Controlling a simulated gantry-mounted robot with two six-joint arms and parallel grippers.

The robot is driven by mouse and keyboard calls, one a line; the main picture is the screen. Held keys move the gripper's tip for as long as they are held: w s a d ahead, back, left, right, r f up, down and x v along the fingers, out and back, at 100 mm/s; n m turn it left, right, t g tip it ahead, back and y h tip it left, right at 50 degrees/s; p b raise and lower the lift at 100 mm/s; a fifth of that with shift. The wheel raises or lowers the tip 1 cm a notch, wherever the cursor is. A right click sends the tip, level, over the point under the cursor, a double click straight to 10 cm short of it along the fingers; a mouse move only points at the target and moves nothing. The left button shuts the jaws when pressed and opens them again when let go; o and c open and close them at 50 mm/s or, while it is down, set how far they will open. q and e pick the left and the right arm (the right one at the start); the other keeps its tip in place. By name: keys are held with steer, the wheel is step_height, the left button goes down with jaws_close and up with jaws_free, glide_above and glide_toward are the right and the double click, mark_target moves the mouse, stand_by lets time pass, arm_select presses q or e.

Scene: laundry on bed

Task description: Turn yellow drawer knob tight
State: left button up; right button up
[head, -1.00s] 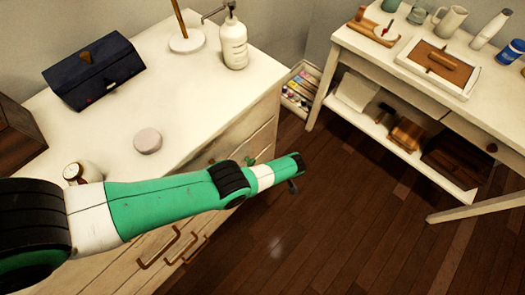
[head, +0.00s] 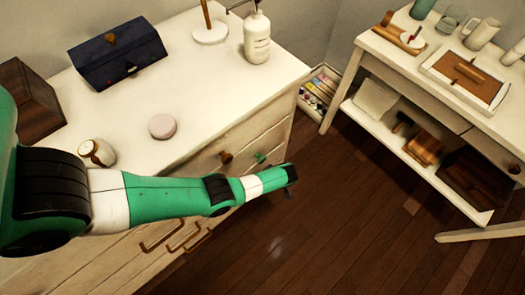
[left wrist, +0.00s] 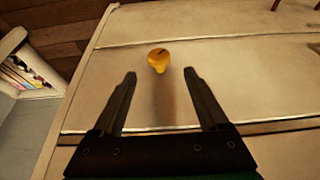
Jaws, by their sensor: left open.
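The yellow knob (left wrist: 159,60) stands out from a pale drawer front in the left wrist view. It has a dark slot or mark on its top. My left gripper (left wrist: 159,74) is open and empty, its two fingers pointing toward the knob. The knob lies just beyond the fingertips, midway between them, not touching as far as I can see. In the head view my left gripper (head: 289,189) is beside the dresser's drawer fronts; its fingers are barely visible. I cannot make out the yellow knob in the head view. My right gripper is not in view.
A brown knob (head: 226,157) and a green knob (head: 261,157) sit on the dresser front near my left arm. Handles (head: 160,236) are lower down. A pink disc (head: 162,126) and a navy box (head: 117,55) are on top. A side table (head: 376,52) stands right, across open floor.

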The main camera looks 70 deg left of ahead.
arm_select(q)
steer(key=b+x, duration=0.3)
steer(key=x, duration=0.3)
steer(key=shift+a+f+b, duration=0.1)
steer(key=shift+f+b, duration=0.2)
steer(key=shift+b, duration=0.1)
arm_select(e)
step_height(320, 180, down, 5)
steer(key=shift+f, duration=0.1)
arm_select(q)
steer(key=shift+r, duration=0.1)
steer(key=shift+c, duration=0.4)
jaws_close()
steer(key=shift+w+f+g+b, duration=0.2)
steer(key=shift+f+g+b, duration=0.1)
steer(key=shift+b, duration=0.45)
steer(key=shift+r+g, duration=0.25)
steer(key=shift+g, duration=0.15)
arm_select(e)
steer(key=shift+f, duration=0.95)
